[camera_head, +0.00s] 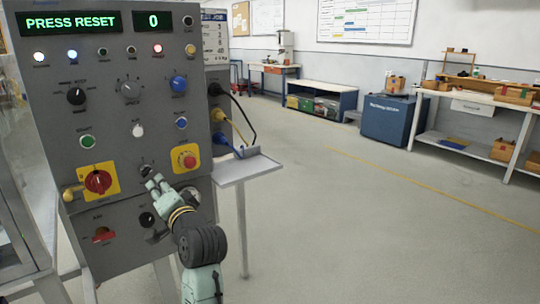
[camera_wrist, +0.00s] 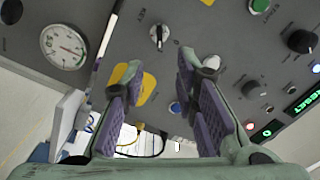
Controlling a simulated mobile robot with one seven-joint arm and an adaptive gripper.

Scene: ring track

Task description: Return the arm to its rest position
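My gripper (camera_head: 155,183) is raised in front of the lower part of a grey control panel (camera_head: 110,125), just below a small key switch (camera_head: 146,170). In the wrist view my gripper (camera_wrist: 160,68) is open, its two purple-padded fingers apart with nothing between them. The key switch (camera_wrist: 158,36) shows beyond the fingertips, apart from them. My arm (camera_head: 202,250) reaches up from the bottom of the head view. The panel display (camera_head: 72,23) reads "PRESS RESET" and the counter (camera_head: 153,20) reads 0.
A red emergency button (camera_head: 187,158) and a red rotary switch (camera_head: 98,181) flank the gripper. A small shelf (camera_head: 236,172) with plugged cables juts out at the panel's right. A round gauge (camera_wrist: 63,46) is beside the key switch. Open floor (camera_head: 390,230) lies to the right.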

